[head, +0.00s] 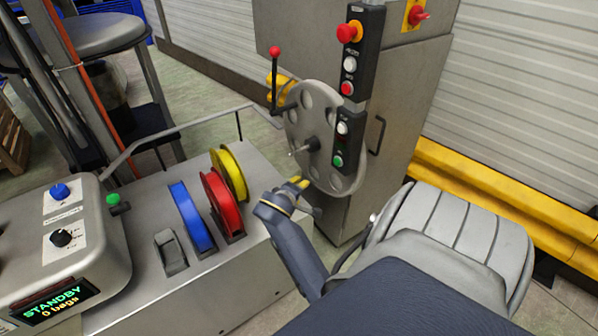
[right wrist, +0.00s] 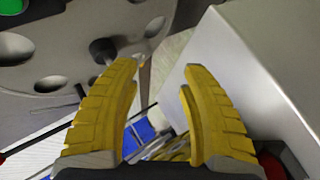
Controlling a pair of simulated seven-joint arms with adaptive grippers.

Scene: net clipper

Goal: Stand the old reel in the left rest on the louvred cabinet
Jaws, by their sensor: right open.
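The flat steel cabinet top (head: 150,205) holds a row of rests. A blue reel (head: 190,217), a red reel (head: 222,203) and a yellow reel (head: 230,172) stand upright there. The grey rest (head: 170,252) at the left end of the row is empty. I cannot pick out the old reel in either view. My right gripper (head: 297,182) is open and empty beside the lower edge of the grey holed disc (head: 312,110). In the right wrist view its yellow fingers (right wrist: 163,68) are spread, with the disc's dark spindle (right wrist: 103,48) beyond the left finger. My left gripper is out of view.
A crank with a red knob (head: 275,51) rises beside the disc. A button panel (head: 350,90) stands on the tall grey cabinet (head: 412,95). A control box with a STANDBY display (head: 55,300) is at lower left. A metal rail (head: 180,130) runs behind the reels.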

